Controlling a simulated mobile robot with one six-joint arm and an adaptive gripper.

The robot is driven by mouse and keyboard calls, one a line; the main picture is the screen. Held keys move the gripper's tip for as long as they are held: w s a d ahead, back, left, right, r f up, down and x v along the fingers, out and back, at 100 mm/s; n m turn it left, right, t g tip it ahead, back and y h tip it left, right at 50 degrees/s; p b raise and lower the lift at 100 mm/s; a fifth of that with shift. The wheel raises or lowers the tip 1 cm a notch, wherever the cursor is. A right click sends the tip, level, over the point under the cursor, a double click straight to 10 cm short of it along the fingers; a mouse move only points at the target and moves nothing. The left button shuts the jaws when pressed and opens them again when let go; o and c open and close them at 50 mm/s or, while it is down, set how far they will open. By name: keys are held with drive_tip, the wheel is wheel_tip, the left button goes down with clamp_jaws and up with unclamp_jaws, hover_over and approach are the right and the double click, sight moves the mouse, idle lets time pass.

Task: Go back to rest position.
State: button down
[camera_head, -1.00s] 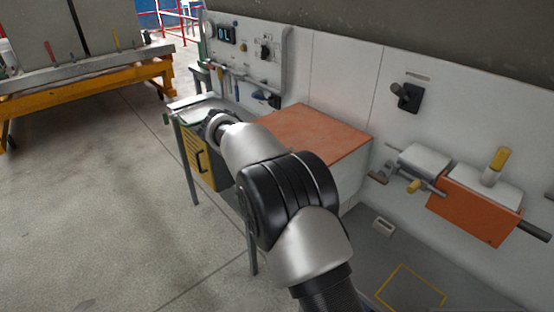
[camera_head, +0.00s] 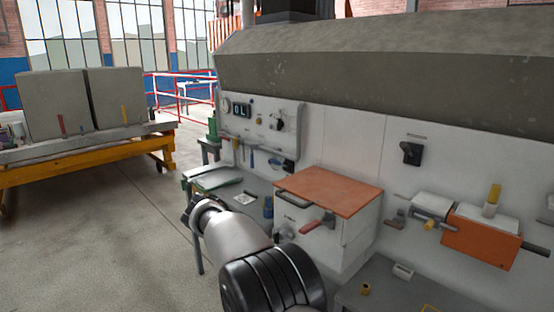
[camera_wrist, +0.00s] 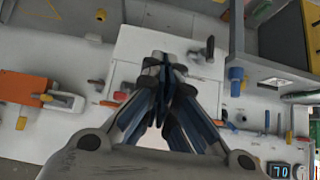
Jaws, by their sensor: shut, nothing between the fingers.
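My gripper shows in the wrist view (camera_wrist: 163,75). Its fingers are together and nothing is between them. In the wrist view the fingertips lie in front of the white box and the pale panel, and I cannot tell how far apart they are. In the head view my arm reaches up from the bottom centre toward the left end of the bench, and the gripper's fingers are hidden there. The white box (camera_head: 345,235) with an orange-brown lid (camera_head: 330,190) and a red handle (camera_head: 318,223) stands to the right of my arm.
A control panel (camera_head: 262,118) with a display is at the back. A black switch (camera_head: 411,153) and an orange block fixture (camera_head: 482,238) are on the white wall at right. A yellow-framed cart (camera_head: 80,160) with grey slabs stands at left. The floor (camera_head: 110,245) between is clear.

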drive_tip(key=s+d+r+n+g+y, duration=0.1)
drive_tip(key=s+d+r+n, duration=0.1)
drive_tip(key=s+d+r, duration=0.6)
drive_tip(key=s+d+r+n+g+y, duration=0.1)
drive_tip(key=s+d+r+n+y, duration=0.1)
drive_tip(key=s+d+r, duration=0.6)
drive_tip(key=s+d+f+n+y, duration=0.1)
drive_tip(key=s+f, duration=0.3)
drive_tip(key=s, duration=1)
drive_tip(key=s+d+f+n+y, duration=0.1)
drive_tip(key=s+f+n, duration=0.3)
drive_tip(key=s, duration=1.1)
drive_tip(key=shift+d+f+y, duration=0.2)
drive_tip(key=shift+f+y, duration=0.2)
drive_tip(key=shift+y, duration=0.3)
